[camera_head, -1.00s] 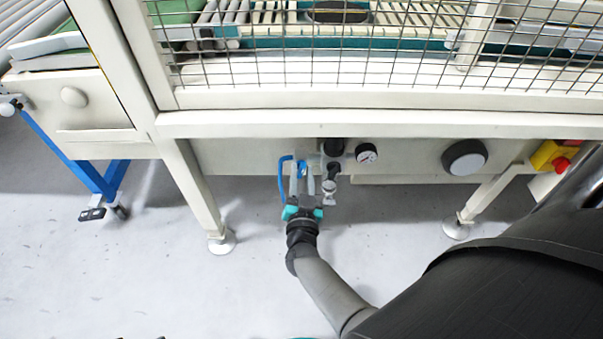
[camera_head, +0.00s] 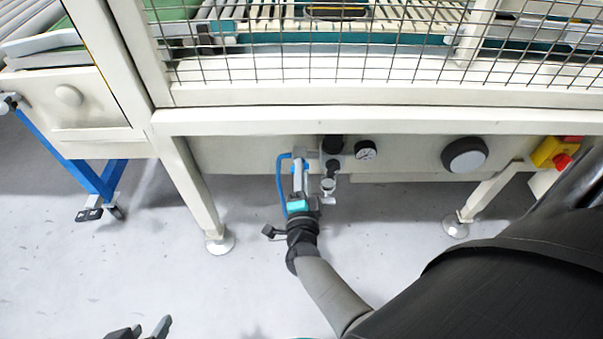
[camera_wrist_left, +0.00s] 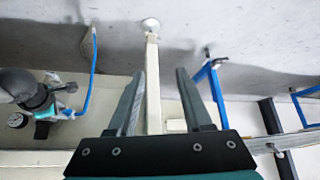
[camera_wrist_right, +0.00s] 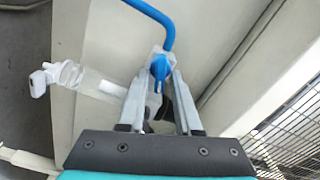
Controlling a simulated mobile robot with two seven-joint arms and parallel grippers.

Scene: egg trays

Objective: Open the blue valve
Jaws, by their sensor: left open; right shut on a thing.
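The blue valve (camera_wrist_right: 159,70) is a small blue handle on a grey fitting under the machine's front beam. In the right wrist view it sits between the fingertips of my right gripper (camera_head: 300,168), which is shut on it. In the head view the handle is mostly hidden by the gripper. A blue hose (camera_head: 281,185) loops down just left of the gripper; it also shows in the right wrist view (camera_wrist_right: 167,30). My left gripper (camera_head: 145,331) is open and empty at the bottom left of the head view, well away from the valve.
A clear-bowled regulator (camera_head: 329,185) hangs just right of my right gripper, with a pressure gauge (camera_head: 365,150) beside it. A round black knob (camera_head: 464,155) and a red and yellow stop button (camera_head: 560,155) are further right. Machine legs (camera_head: 193,190) stand on open floor.

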